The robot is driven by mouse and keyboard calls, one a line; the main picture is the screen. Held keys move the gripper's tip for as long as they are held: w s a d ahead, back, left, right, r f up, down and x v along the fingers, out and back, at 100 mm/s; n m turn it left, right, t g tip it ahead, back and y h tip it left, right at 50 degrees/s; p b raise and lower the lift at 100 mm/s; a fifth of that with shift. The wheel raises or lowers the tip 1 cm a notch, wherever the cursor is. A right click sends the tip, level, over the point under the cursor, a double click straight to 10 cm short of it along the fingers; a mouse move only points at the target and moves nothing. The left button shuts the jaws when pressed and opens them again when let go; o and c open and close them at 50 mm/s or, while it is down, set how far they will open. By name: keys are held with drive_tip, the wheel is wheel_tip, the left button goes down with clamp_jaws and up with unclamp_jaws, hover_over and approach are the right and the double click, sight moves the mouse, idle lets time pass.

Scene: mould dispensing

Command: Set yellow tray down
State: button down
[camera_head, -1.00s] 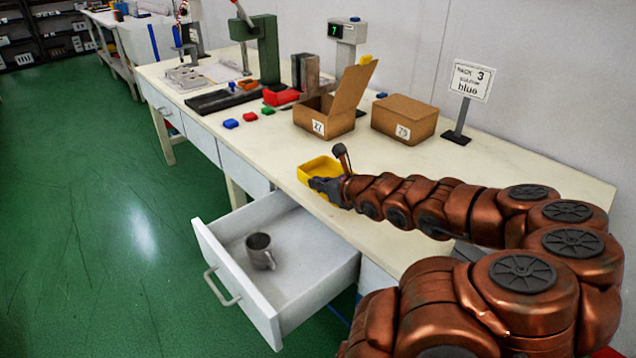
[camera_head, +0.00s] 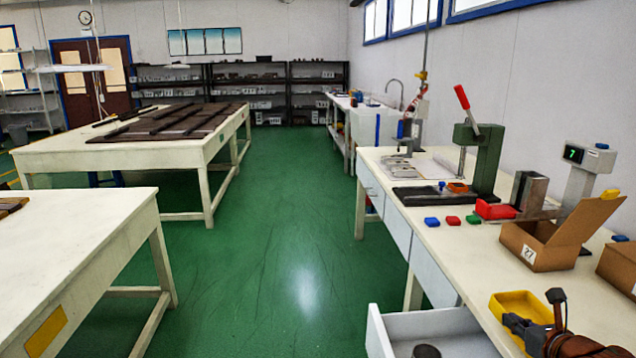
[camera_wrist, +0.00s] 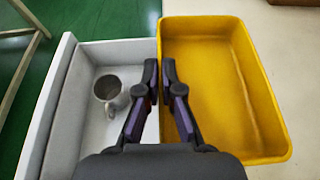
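The yellow tray (camera_head: 535,301) is at the front edge of the workbench, beside the open drawer, and looks empty. It fills the right half of the wrist view (camera_wrist: 268,125). My gripper (camera_head: 516,322) is at the tray's near side. In the wrist view, my gripper's two fingers (camera_wrist: 160,75) stand on either side of the tray's left wall and look closed on it. The tray looks level. I cannot tell whether its bottom rests on the bench or is slightly above it.
The open white drawer (camera_head: 378,335) holds a metal mug (camera_wrist: 107,89). An open cardboard box (camera_head: 540,255) stands behind the tray on the workbench (camera_head: 455,262). Bare benchtop lies left of the tray.

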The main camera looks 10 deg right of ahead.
drive_tip(key=shift+w+a, duration=0.65)
drive_tip(key=shift+w, duration=0.15)
idle(0.4)
